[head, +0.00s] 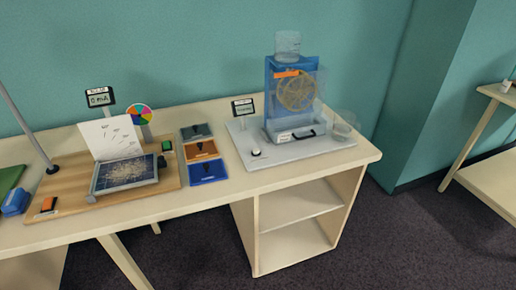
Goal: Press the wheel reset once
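A water-wheel exhibit stands on a pale grey base board (235,141) at the right of the table. Its yellowish wheel (297,91) sits in a clear housing before a blue back panel (270,68), with an orange tag (286,74) near its top. A small white round button (255,152) on a dark base sits at the board's front left; it may be the wheel reset, but no label is readable. A small display (243,107) with unreadable text stands behind it. Neither of my grippers is in view.
The pale table (220,202) has a solar-panel exhibit on a wooden board (170,184) at left. Three coloured cards (208,171) lie between the exhibits. A clear cup (343,128) stands right of the wheel. Open shelves (299,205) are below; another table (490,178) stands far right.

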